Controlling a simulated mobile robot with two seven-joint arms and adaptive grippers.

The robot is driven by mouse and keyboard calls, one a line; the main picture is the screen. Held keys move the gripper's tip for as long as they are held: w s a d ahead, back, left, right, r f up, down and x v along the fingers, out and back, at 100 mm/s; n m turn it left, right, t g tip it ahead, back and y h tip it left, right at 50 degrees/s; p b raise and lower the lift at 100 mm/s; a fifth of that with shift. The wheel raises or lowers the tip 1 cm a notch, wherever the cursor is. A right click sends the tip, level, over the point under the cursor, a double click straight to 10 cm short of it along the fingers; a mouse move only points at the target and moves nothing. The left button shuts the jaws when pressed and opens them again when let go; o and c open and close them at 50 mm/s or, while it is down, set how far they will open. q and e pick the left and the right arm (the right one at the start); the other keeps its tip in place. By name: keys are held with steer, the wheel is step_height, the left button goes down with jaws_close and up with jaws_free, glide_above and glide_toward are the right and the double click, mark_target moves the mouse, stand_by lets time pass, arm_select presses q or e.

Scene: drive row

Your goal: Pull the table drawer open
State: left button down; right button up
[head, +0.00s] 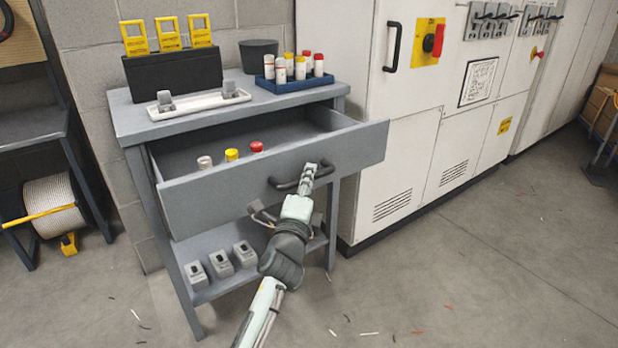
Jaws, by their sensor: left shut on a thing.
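The grey table drawer (225,196) stands out from the table (125,115), pulled open. Inside it several small capped cylinders show, with white, yellow and red tops. My left gripper (307,180) is at the drawer front, shut on the dark drawer handle (283,185) near its right end. The far end of the handle is partly hidden by the fingers. My right gripper is not in view.
On the tabletop stand a black box (173,75) with yellow tags, a white tray (199,104), a dark pot (259,56) and a blue rack (295,84) of capped cylinders. Grey blocks (221,264) sit on the lower shelf. White cabinets (412,140) stand close right. The floor in front is mostly clear.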

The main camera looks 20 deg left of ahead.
arm_select(q)
steer(key=shift+s+d, duration=0.25)
steer(key=shift+d, duration=0.05)
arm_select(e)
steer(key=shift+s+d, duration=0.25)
arm_select(q)
steer(key=c, duration=1.5)
jaws_free()
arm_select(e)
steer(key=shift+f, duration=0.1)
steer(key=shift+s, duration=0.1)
